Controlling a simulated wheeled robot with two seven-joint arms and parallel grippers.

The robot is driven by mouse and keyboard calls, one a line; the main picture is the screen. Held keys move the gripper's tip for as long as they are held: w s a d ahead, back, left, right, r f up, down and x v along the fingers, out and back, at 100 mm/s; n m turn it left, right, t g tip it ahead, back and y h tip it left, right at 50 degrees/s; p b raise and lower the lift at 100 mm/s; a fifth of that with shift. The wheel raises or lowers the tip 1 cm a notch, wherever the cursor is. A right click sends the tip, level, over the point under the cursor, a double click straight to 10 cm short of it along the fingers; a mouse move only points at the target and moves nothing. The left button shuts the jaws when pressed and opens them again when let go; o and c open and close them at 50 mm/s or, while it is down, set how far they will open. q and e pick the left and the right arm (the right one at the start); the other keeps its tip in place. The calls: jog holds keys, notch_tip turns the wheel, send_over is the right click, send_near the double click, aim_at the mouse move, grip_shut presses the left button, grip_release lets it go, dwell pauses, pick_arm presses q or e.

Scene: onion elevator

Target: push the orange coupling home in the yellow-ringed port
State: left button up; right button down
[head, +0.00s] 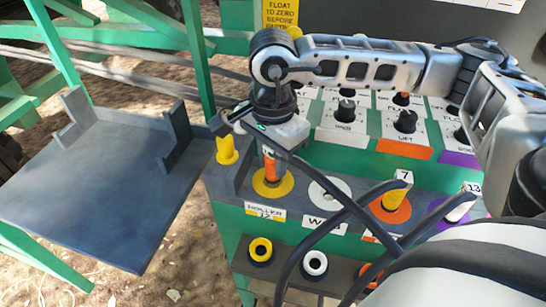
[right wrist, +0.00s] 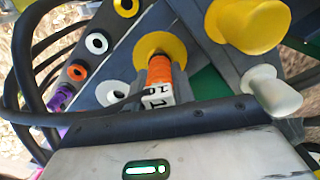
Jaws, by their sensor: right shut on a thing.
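The orange coupling (head: 271,168) stands roughly upright at the yellow-ringed port (head: 273,190), labelled "ROLLER 12". In the right wrist view the orange coupling (right wrist: 160,70) points into the yellow ring (right wrist: 160,43); its white numbered end is nearest my gripper. Its tip is inside the ring's outline, but I cannot tell how deep it sits. My right gripper (head: 270,143) is shut on the coupling from above; the wrist view shows grey fingers either side of it. A black hose leaves the coupling's top. My left gripper is not in view.
A white-ringed port (head: 330,190) is empty beside it. A yellow coupling (head: 395,195) stands in the orange-ringed port, and a white one (head: 460,208) in the purple one. Black hoses cross in front. A yellow post (head: 227,152) stands close left. A bare grey shelf (head: 90,195) is left.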

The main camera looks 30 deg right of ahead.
jog(key=shift+f+b, duration=0.65)
jog(key=shift+b, duration=0.85)
dwell(3.8)
jog(key=c, duration=0.7)
grip_release()
jog(key=shift+r, duration=0.1)
jog(key=shift+r+p, duration=2.05)
jog(key=shift+r, duration=1.45)
